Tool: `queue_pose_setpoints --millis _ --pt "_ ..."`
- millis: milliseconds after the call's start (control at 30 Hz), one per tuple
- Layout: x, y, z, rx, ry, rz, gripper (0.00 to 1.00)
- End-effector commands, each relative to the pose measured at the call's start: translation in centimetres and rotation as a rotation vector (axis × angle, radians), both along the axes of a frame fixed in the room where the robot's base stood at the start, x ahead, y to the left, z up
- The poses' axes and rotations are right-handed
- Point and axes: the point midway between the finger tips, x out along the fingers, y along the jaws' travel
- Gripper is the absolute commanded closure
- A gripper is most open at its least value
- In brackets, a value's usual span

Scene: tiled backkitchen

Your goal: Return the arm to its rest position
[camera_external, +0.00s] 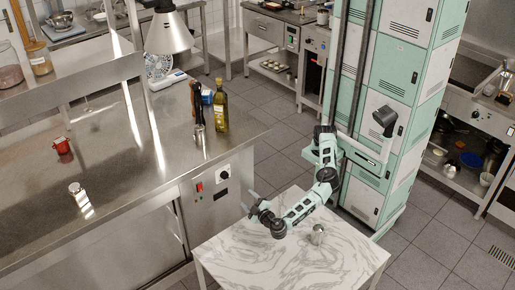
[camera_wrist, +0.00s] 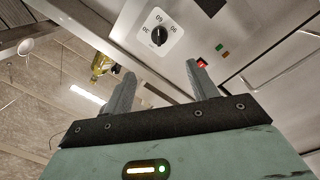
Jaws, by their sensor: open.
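My gripper (camera_external: 251,204) is at the end of my arm, above the left side of the white marbled table (camera_external: 280,262), facing the steel counter's front. In the wrist view my gripper (camera_wrist: 158,92) shows two grey fingers spread apart with nothing between them. Beyond the fingers is the counter's panel with a round dial (camera_wrist: 158,36) and a red switch (camera_wrist: 201,63). My arm is bent low over the table from my column.
The steel counter (camera_external: 125,160) on the left holds an oil bottle (camera_external: 221,108), a pepper mill (camera_external: 198,118) and a red pot (camera_external: 61,145). Tiled floor (camera_external: 430,245) is open at right.

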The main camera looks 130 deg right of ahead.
Motion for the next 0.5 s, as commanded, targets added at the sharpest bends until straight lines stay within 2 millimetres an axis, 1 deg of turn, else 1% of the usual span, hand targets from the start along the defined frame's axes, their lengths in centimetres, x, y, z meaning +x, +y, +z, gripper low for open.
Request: queue_pose_setpoints --millis 467,500 --pt "0.0 0.09 -0.01 0.001 0.0 -0.001 0.42" --pt "-0.07 -0.21 0.0 0.012 0.005 -0.006 0.42"
